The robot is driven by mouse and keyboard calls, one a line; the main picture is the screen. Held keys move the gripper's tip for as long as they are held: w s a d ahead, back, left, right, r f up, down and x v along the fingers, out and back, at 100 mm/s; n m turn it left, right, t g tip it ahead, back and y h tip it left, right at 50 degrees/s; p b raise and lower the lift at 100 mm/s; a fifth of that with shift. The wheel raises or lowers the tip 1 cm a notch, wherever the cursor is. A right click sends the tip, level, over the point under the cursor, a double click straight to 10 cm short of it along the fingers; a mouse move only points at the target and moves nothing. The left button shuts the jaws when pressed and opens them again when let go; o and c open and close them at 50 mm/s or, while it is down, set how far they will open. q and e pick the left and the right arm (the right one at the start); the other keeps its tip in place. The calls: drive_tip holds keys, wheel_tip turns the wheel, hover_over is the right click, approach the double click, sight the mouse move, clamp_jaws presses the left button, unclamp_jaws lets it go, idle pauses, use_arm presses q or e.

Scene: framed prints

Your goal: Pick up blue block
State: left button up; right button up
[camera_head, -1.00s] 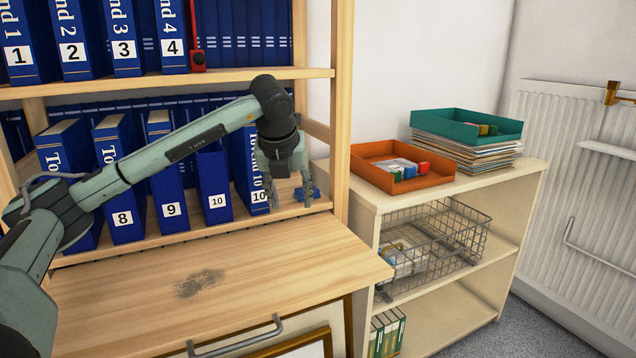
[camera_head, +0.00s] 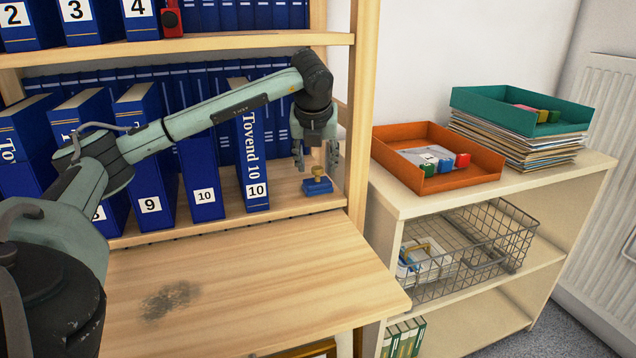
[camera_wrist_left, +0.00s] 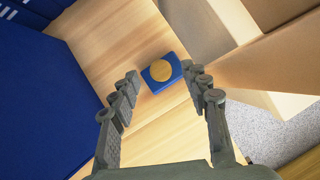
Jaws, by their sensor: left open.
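A small blue block (camera_head: 317,187) with a gold round knob on top sits on the wooden shelf board, right of the blue binders. It also shows in the left wrist view (camera_wrist_left: 158,84), ahead of and between the fingertips. My left gripper (camera_head: 317,163) points down above it, open and empty, apart from the block. In the wrist view the open fingers (camera_wrist_left: 164,86) frame it. A second, smaller blue block (camera_head: 445,165) lies in the orange tray (camera_head: 480,177), between a green and a red one. My right gripper is not in view.
Blue binders (camera_head: 205,190) stand close to the left of my gripper. The shelf's wooden side post (camera_head: 362,110) is close on the right. A teal tray (camera_head: 480,98) on papers and a wire basket (camera_head: 480,240) are further right.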

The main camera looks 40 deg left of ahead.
sight(317, 167)
use_arm(q)
drive_tip(key=shift+x, duration=1.55)
drive_tip(key=shift+w+r, duration=0.1)
clamp_jaws()
